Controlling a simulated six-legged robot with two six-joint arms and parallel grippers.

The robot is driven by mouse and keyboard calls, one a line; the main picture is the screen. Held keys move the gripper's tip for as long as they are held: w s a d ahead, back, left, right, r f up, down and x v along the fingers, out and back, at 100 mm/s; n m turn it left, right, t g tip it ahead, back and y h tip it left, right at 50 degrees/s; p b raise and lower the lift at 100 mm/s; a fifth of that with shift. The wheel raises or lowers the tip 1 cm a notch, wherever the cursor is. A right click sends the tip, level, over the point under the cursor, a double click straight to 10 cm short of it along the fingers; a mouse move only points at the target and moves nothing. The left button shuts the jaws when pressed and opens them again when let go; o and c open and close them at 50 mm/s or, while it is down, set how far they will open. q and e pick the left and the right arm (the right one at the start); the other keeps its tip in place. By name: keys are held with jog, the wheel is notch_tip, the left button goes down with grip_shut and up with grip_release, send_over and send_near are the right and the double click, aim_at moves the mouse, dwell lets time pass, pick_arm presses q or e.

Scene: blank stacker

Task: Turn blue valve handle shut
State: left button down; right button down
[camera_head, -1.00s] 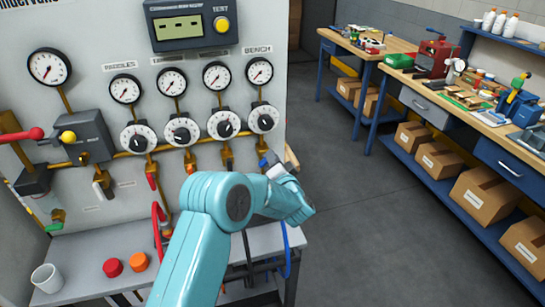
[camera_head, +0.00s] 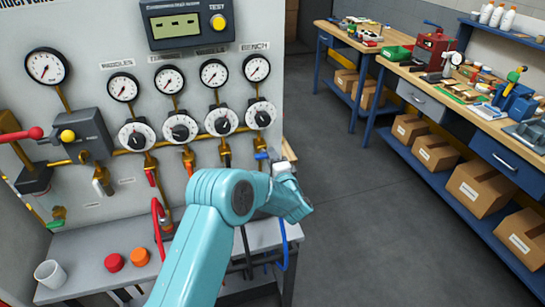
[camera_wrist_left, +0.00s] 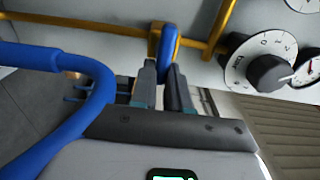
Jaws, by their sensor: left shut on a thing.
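The blue valve handle (camera_head: 261,155) is on the rightmost outlet of the panel, below the BENCH dial. In the head view it is a small blue piece lying roughly crosswise, partly hidden by my gripper. My left gripper (camera_head: 278,164) is at this handle, its arm coming up from the bottom. In the left wrist view the blue handle (camera_wrist_left: 168,48) stands between the two dark fingertips of my left gripper (camera_wrist_left: 165,84), which are closed on it. Brass pipe shows right beside the handle. My right gripper is not in view.
A blue hose (camera_wrist_left: 90,100) curves close by my gripper's left side in the wrist view. Other valves and a red hose (camera_head: 158,225) are left along the panel. A mug (camera_head: 50,274) and red and orange caps stand on the shelf. Open floor lies right.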

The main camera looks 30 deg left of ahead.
pick_arm(q)
jog(key=shift+s+a+f, duration=0.1)
jog(key=shift+s+f, duration=0.05)
jog(key=shift+f, duration=0.2)
jog(key=c, duration=1.1)
grip_release()
jog(key=shift+r, duration=0.25)
jog(key=b+v, duration=0.3)
jog(key=v, duration=1.3)
jog(key=shift+b, duration=0.4)
